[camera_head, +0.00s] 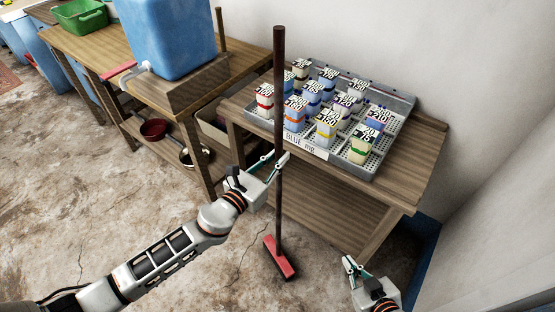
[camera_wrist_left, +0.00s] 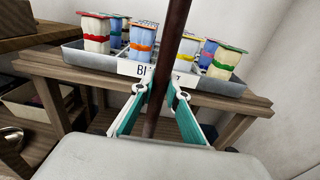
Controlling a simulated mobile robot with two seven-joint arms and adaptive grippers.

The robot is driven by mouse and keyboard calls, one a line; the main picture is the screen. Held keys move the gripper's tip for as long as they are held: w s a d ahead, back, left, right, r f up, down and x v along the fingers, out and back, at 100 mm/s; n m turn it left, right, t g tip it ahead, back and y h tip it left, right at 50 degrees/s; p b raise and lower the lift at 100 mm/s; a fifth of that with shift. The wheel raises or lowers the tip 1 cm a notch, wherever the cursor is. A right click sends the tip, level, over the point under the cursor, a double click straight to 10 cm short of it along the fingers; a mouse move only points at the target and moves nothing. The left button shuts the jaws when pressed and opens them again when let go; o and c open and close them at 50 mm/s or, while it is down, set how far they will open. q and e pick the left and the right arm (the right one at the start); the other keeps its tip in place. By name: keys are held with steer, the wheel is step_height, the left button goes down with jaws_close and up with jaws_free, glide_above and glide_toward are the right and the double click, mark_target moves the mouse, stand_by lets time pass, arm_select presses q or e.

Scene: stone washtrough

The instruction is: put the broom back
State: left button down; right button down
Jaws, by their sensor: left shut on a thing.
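The broom (camera_head: 279,110) stands nearly upright in front of the right wooden table, with a dark brown handle and a red head (camera_head: 280,258) at the floor. My left gripper (camera_head: 275,163) is shut on the middle of the broom handle. In the left wrist view the handle (camera_wrist_left: 166,70) passes between the teal fingers of the left gripper (camera_wrist_left: 152,112). My right gripper (camera_head: 352,268) is at the lower right, away from the broom, with nothing visible between its fingers; its fingers appear apart. The broom head is outside the left wrist view.
The right wooden table (camera_head: 412,165) holds a grey tray (camera_head: 395,106) of several labelled cartons, close behind the handle. A blue water container (camera_head: 168,38) stands on the left table (camera_head: 85,50), with a green basin (camera_head: 80,16) farther back. Open concrete floor lies at the left and front.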

arm_select(q)
steer(key=shift+r, duration=0.25)
steer(key=shift+f, duration=0.25)
steer(key=c, duration=2)
jaws_free()
